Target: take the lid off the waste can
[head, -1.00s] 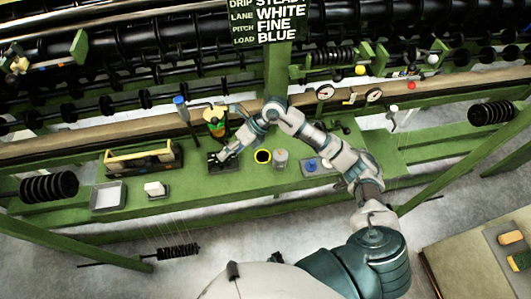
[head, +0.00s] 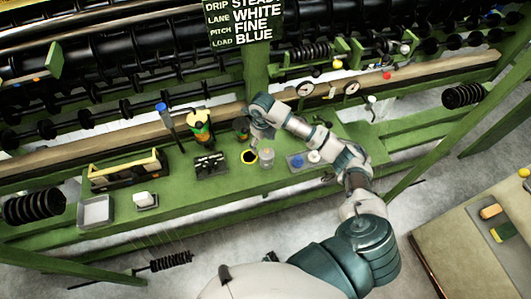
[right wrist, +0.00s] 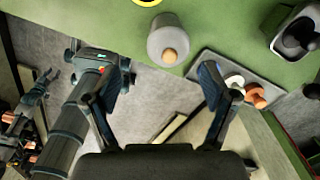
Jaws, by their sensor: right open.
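The waste can is probably the small grey cylinder (head: 266,158) on the green bench, right of a black cup with a yellow rim. In the right wrist view the grey can (right wrist: 160,48) shows from above, with its lid on and a round wooden knob (right wrist: 169,56) on top. My right gripper (head: 258,138) hangs just behind the can in the head view. In the wrist view its fingers (right wrist: 160,80) are wide apart and empty, with the can beyond them, not touching. My left gripper is not in view.
The yellow-rimmed cup (head: 249,156) stands close left of the can. A small tray (head: 298,161) with small round pieces lies close right. A black holder (head: 210,164), a wooden-handled toolbox (head: 128,170) and a bottle (head: 199,125) stand further left. A side table (head: 465,255) is at right.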

